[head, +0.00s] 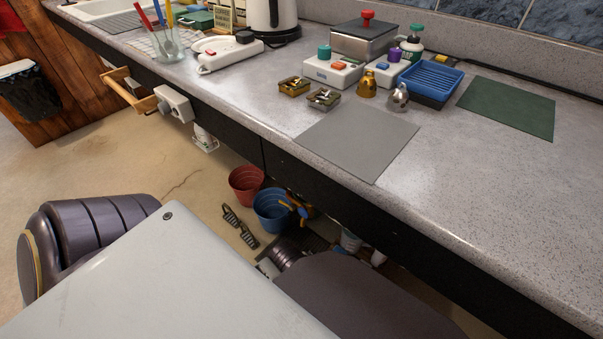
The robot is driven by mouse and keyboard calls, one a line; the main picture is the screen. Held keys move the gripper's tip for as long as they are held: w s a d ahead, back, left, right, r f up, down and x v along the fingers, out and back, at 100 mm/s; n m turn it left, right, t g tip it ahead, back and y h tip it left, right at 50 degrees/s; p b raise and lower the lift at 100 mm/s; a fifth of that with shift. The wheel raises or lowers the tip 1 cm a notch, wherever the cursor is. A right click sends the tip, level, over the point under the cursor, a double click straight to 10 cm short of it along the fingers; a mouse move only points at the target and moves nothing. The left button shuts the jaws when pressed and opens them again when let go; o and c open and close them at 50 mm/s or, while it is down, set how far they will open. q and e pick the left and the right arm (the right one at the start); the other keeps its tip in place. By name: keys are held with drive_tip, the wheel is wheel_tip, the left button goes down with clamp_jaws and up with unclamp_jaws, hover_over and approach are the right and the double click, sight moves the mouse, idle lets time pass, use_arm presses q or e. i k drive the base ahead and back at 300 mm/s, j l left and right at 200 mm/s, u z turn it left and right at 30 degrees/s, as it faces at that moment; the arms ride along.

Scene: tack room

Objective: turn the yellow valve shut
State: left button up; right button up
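I cannot make out a yellow valve for certain. A small orange-yellow part (299,209) shows under the counter's front edge, at the right of a blue bucket (270,210). It is partly hidden, and I cannot tell whether it is the valve or how it is turned. My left arm shows at the lower left and dark links of mine at the bottom centre. Neither gripper can be seen.
The long speckled counter (480,225) holds a grey mat (358,143), a green mat (508,108), a blue tray (432,80), bells, button boxes and a kettle (272,18). A red bucket (245,184) and two dark stirrup-like items (240,226) are on the floor. Floor at left is clear.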

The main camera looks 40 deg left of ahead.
sight(293, 207)
drive_tip(key=u, duration=1.4)
